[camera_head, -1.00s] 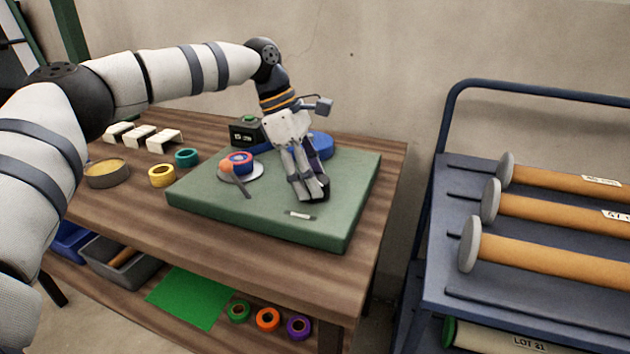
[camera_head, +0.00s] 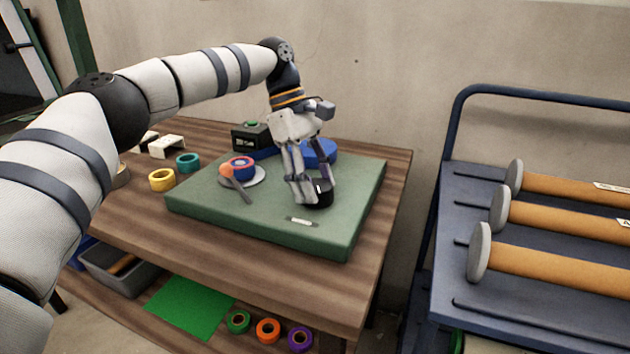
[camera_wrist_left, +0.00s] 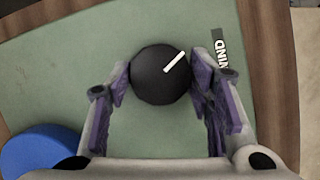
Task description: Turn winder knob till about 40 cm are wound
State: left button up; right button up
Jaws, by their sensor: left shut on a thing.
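The winder knob (camera_wrist_left: 152,84) is round and black with a white line on top, pointing to the upper right in the left wrist view. In the head view the knob (camera_head: 322,196) is partly hidden by my left gripper (camera_head: 308,194). My left gripper's fingers (camera_wrist_left: 160,80) stand on both sides of the knob and are shut on it. The right gripper is not in view.
The green board (camera_head: 340,235) lies on a wooden table (camera_head: 230,258). A black box with a display (camera_head: 250,137) and a blue disc (camera_head: 321,151) stand behind. A WIND label (camera_wrist_left: 221,50) lies beside the knob. Yellow (camera_head: 162,180) and teal (camera_head: 188,162) rolls sit left. A blue cart (camera_head: 520,280) stands right.

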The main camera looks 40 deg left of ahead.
pick_arm(q)
jog(key=shift+f, duration=0.2)
jog(key=o, duration=1.1)
jog(key=shift+r, duration=0.2)
jog(key=v, duration=0.7)
jog(key=shift+a+r, duration=0.1)
jog(key=shift+r, duration=0.1)
